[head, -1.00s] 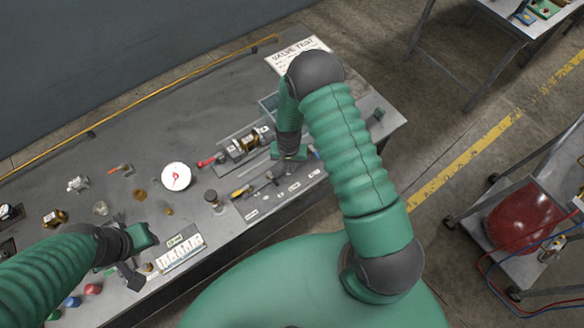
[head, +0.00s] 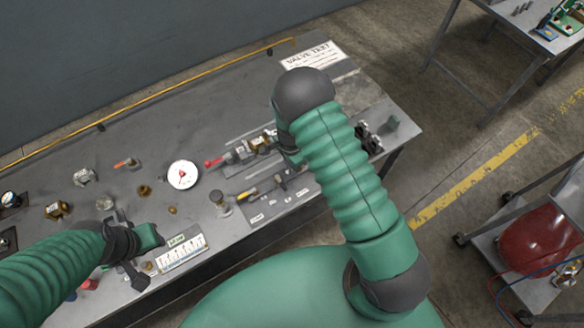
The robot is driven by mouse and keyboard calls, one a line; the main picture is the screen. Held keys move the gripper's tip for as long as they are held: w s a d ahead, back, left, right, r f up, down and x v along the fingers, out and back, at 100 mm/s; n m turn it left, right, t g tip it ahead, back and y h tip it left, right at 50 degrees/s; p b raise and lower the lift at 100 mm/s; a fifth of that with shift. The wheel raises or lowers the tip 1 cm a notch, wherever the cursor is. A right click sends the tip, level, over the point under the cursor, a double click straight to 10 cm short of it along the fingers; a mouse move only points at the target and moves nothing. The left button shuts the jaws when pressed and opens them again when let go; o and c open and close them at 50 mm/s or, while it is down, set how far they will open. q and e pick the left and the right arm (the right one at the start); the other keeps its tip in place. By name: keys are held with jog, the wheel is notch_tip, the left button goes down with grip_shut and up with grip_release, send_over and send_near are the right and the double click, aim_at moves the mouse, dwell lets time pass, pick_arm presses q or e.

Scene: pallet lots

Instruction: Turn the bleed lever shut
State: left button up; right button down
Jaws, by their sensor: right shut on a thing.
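The valve assembly (head: 245,150) lies on the grey bench, with a red handle (head: 213,162) at its left end and brass and dark fittings toward its right. My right gripper (head: 291,157) is at the right end of this assembly, mostly hidden behind my own arm. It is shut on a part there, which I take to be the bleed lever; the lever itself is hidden. My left gripper (head: 136,268) is over the near left part of the bench, apart from the valve assembly. Its jaws are too unclear to judge.
A tool board (head: 272,205) lies in front of the assembly, and a white marked card (head: 181,254) is beside my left gripper.

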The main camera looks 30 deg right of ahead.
jog(key=shift+w+m, duration=0.25)
jog(key=shift+m, duration=0.05)
dwell(0.4)
jog(key=c, duration=1.5)
grip_release()
jog(key=shift+a, duration=0.1)
jog(key=shift+o, duration=0.2)
jog(key=shift+r, duration=0.1)
notch_tip(320, 180, up, 17)
jog(key=b, duration=0.2)
jog(key=shift+f+b, duration=0.2)
jog(key=shift+b, duration=0.1)
jog(key=s+a+f+n+t+b, duration=0.1)
jog(key=s+f+n+b, duration=0.1)
jog(key=s+n, duration=0.5)
jog(key=s+a+f+n+t+b, duration=0.1)
jog(key=s+n+b, duration=0.4)
jog(key=n, duration=0.5)
jog(key=shift+s+a+f+t, duration=0.3)
jog(key=shift+s+a+f, duration=0.25)
jog(key=shift+s+f, duration=0.4)
